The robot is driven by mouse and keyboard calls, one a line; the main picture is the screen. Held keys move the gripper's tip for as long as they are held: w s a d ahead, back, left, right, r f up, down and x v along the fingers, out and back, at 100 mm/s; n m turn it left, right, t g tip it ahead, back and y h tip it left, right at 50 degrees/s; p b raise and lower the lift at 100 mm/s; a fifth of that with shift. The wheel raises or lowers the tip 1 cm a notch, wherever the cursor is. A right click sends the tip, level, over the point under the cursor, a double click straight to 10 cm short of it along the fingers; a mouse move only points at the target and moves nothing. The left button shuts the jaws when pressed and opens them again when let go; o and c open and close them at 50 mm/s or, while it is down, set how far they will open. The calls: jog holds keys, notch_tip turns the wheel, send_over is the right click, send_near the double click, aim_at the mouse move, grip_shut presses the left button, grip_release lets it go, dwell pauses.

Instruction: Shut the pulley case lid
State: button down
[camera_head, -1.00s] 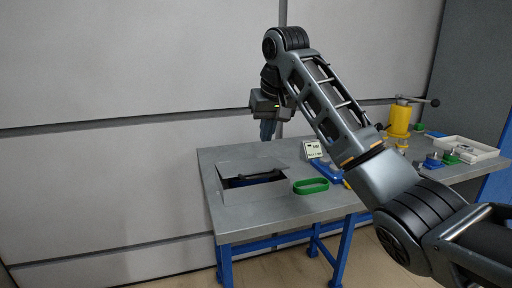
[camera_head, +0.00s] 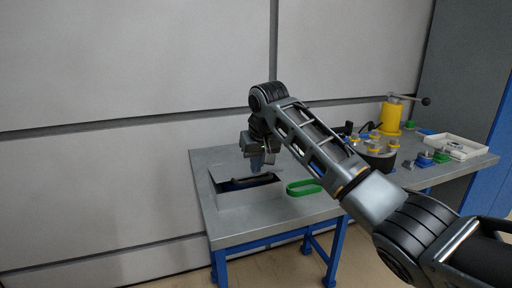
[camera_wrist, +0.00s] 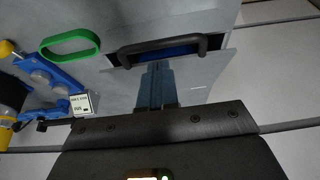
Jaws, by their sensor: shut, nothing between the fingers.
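The pulley case (camera_head: 248,198) is a low grey metal box on the table, and its top is partly open. A dark gap with blue inside shows in front of its grey lid (camera_wrist: 200,78). A black bar handle (camera_wrist: 163,46) lies across this gap, and it also shows in the head view (camera_head: 247,181). My gripper (camera_head: 258,170) points down over the lid side of the case. In the wrist view my gripper (camera_wrist: 156,64) is shut and empty, its tips close to the handle. I cannot tell whether they touch the lid.
A green oval band (camera_head: 304,187) lies right of the case, and it shows in the wrist view (camera_wrist: 70,43). A blue fixture (camera_wrist: 50,75) with a small display (camera_wrist: 82,104) stands nearby. A yellow press (camera_head: 391,117) and white tray (camera_head: 455,146) are at the right. A wall stands behind.

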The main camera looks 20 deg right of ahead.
jog(key=shift+s+f, duration=0.25)
jog(key=shift+f, duration=0.3)
